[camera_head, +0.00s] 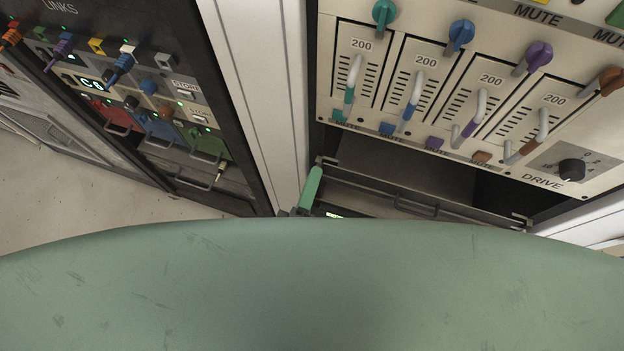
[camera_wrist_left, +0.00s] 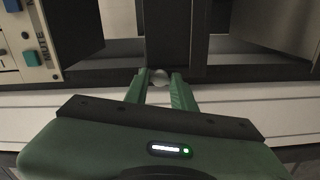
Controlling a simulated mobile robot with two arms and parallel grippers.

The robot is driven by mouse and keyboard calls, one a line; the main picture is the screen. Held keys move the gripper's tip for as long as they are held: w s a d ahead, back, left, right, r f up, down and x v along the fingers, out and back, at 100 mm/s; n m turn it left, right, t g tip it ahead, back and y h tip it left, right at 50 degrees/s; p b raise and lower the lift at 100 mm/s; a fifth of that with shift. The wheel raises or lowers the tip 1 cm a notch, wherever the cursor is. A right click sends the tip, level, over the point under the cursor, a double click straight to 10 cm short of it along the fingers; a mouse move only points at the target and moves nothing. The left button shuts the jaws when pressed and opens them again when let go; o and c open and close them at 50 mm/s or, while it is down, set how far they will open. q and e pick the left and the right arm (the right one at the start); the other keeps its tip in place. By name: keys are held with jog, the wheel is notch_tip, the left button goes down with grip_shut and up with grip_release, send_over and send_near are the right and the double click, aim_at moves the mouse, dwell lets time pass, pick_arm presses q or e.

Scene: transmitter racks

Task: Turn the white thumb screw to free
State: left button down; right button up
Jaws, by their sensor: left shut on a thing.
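In the head view one green finger of my left gripper (camera_head: 311,186) shows at the left front corner of the open bay. The screw itself is hidden there. Its turn angle cannot be told. My right gripper is not in view.
A rack panel (camera_head: 350,118) with several 200 modules, coloured knobs and handles stands above the bay. A dark bar handle (camera_head: 400,202) crosses the bay's front. A second rack with coloured plugs (camera_head: 122,66) stands left, beyond a pale post (camera_head: 258,75).

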pick_arm(q)
jog(key=shift+n, duration=1.1)
jog(key=c, duration=1.2)
grip_release()
jog(key=shift+o, duration=0.2)
jog(key=shift+s, duration=0.1)
jog(key=b+v, duration=0.2)
jog(key=v, duration=0.5)
jog(key=shift+s, duration=0.25)
jog(key=shift+a, duration=0.1)
